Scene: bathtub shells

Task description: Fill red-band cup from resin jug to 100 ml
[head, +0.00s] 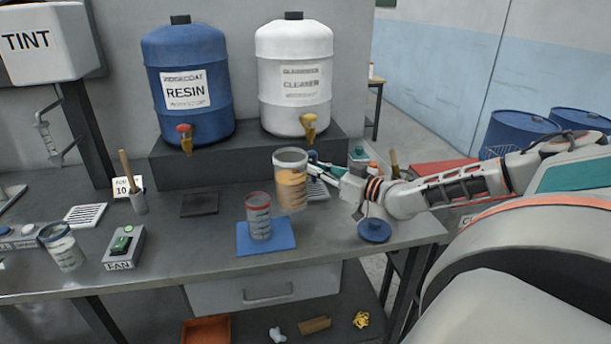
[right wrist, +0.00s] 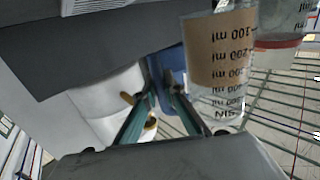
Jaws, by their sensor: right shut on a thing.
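The red-band cup (head: 259,217) stands upright on a blue mat (head: 266,238) on the bench, with a red band at its rim. I cannot tell what is in it. My right gripper (head: 318,180) is shut on a clear graduated jug (head: 291,159) with amber contents, taken as the resin jug. The jug is raised above the bench, just right of the cup and roughly upright. In the right wrist view my fingers (right wrist: 160,105) show beside the jug (right wrist: 218,100), and the red-band cup (right wrist: 279,43) is behind it. I see no pouring stream. My left gripper is in neither view.
A blue resin drum (head: 187,120) and a white cleaner drum (head: 290,110) stand on a shelf behind. A second cup (head: 65,250), a fan switch (head: 122,247) and a stick holder (head: 138,200) are to the left. A blue disc (head: 374,230) lies near the right edge.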

